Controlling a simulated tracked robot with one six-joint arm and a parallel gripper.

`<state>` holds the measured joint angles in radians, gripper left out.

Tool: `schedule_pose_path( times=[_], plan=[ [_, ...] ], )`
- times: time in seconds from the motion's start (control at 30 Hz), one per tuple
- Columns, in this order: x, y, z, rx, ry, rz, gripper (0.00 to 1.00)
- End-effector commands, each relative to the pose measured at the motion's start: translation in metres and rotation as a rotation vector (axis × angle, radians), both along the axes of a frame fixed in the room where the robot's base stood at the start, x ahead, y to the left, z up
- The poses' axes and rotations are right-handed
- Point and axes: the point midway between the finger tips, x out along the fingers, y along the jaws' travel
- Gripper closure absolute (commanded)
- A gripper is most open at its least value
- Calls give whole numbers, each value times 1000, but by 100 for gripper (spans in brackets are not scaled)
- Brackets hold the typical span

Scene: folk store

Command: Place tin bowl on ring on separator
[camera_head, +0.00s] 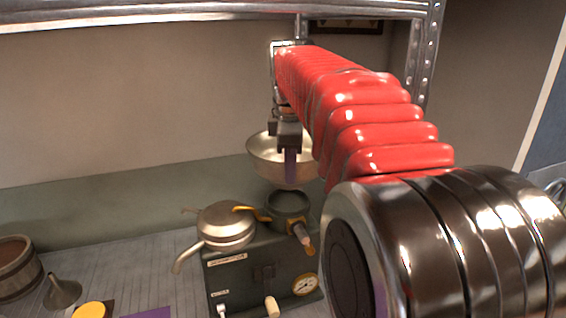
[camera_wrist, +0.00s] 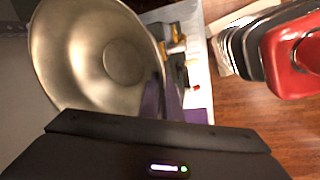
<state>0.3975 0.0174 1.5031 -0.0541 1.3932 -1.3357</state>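The tin bowl (camera_head: 266,160) is a wide, shiny metal bowl, held up in the air behind my gripper (camera_head: 290,166). In the wrist view the bowl (camera_wrist: 95,55) shows its inside, and the purple fingers of my gripper (camera_wrist: 162,98) pinch its near rim. The separator (camera_head: 245,275) is a dark box with a gauge and labels, standing on the table below. The ring (camera_head: 288,204) sits at the top right of the separator, with an orange-tipped handle. The bowl appears above the ring and apart from it; the depth between them is hard to tell.
A spouted metal vessel (camera_head: 226,224) is on the separator's left top. A wooden bucket (camera_head: 15,270), a funnel (camera_head: 62,292) and a yellow round thing (camera_head: 90,310) stand at the left. A metal shelf frame (camera_head: 200,12) crosses above. The wall (camera_head: 110,110) is close behind.

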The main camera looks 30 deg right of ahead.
Motion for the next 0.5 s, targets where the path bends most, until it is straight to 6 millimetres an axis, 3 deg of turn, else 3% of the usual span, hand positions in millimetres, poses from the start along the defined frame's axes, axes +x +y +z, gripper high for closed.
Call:
schedule_pose_path(
  times=[0.5],
  plan=[
    [-3,-5,1,-1,-2,-12,100]
  ],
)
